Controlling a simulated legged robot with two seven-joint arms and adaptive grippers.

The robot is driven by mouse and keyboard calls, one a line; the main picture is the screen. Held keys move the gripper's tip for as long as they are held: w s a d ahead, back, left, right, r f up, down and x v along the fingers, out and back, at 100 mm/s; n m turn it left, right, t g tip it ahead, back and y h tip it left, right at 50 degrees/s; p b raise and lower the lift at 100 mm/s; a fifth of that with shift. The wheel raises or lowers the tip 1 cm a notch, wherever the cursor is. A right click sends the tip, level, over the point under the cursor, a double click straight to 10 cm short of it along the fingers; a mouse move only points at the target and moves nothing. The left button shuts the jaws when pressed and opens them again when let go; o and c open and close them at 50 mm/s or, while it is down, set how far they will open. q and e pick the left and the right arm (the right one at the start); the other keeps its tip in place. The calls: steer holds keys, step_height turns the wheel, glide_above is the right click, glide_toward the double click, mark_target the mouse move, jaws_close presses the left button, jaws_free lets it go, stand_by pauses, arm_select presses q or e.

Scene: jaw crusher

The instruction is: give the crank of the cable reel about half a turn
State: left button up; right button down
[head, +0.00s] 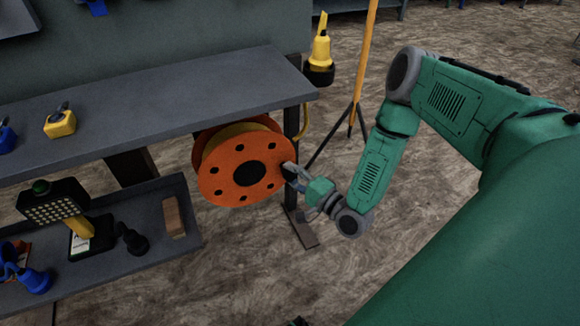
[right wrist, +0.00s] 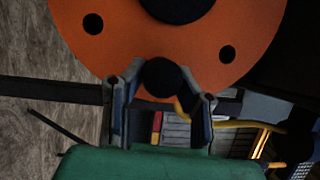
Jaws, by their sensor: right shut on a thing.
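The cable reel (head: 230,180) is an orange disc with a dark hub and several holes, mounted under the edge of the workbench. Its orange face fills the top of the right wrist view (right wrist: 200,60). My right gripper (head: 291,173) is at the right side of the reel's face. In the right wrist view, its two fingers (right wrist: 162,100) are on either side of a round black crank knob (right wrist: 163,77), shut on it. The crank's arm is hidden. My left gripper is not in view.
The grey workbench top (head: 150,95) runs above the reel, with a dark leg (head: 291,140) beside it. A lower shelf (head: 150,225) holds a work lamp (head: 52,205) and a brown block (head: 173,218). A yellow stand (head: 365,50) is behind.

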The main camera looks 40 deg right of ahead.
steer(key=shift+s+d+f, duration=0.1)
steer(key=shift+f, duration=0.15)
steer(key=c, duration=1.3)
jaws_free()
steer(key=s, duration=0.4)
steer(key=s+d, duration=0.1)
steer(key=s, duration=0.3)
steer(key=s+d, duration=0.1)
steer(key=s, duration=0.2)
steer(key=shift+s+f, duration=0.25)
steer(key=shift+s, duration=0.15)
